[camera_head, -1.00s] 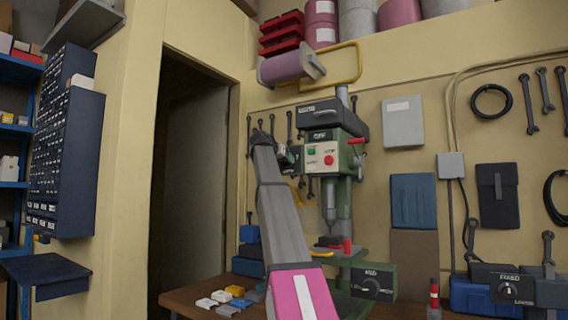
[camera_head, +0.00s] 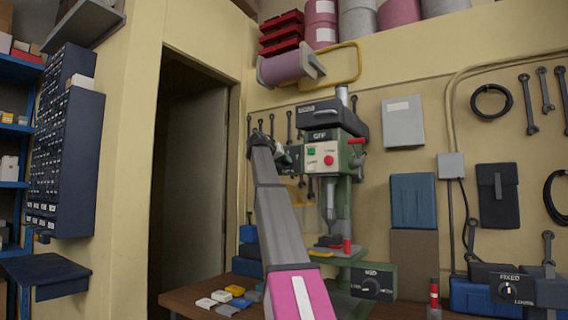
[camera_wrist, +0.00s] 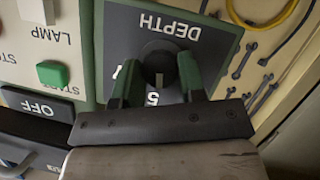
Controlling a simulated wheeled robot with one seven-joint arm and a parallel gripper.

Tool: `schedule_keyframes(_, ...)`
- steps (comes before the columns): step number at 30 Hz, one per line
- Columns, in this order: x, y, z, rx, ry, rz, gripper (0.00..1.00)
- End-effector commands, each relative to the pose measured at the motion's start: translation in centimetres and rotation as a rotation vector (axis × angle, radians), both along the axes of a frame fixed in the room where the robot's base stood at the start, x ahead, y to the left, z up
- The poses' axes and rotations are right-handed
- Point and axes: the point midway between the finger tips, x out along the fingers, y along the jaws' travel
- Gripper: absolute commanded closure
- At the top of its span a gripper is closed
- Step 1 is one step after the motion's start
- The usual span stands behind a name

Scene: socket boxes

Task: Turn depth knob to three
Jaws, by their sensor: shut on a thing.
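The drill press (camera_head: 338,165) stands against the back wall, with a white panel holding a green and a red button. In the wrist view, the dark round depth knob (camera_wrist: 158,62) sits on a grey plate (camera_wrist: 216,48) marked DEPTH, which appears upside down. My gripper (camera_wrist: 158,74) is shut on the knob, with one green finger on each side. A light pointer mark shows on the knob. A 5 shows between the fingers; the other scale marks are partly hidden by them. In the head view my gripper (camera_head: 282,155) is at the left side of the drill head, and the knob is hidden.
Left of the plate are a green START button (camera_wrist: 53,73) and an OFF sign (camera_wrist: 38,104). Small coloured blocks (camera_head: 236,291) lie on the workbench. A MID dial box (camera_head: 373,283) and a FIXED dial box (camera_head: 500,283) stand to the right. Wrenches hang nearby.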

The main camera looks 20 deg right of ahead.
Motion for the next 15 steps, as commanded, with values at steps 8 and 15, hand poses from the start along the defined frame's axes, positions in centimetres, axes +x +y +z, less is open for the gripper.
schedule_keyframes(8,0.18,0.11,-0.14,-0.157,0.201,0.001,0.86)
schedule_keyframes(15,0.18,0.17,-0.19,-0.294,0.377,0.000,0.86)
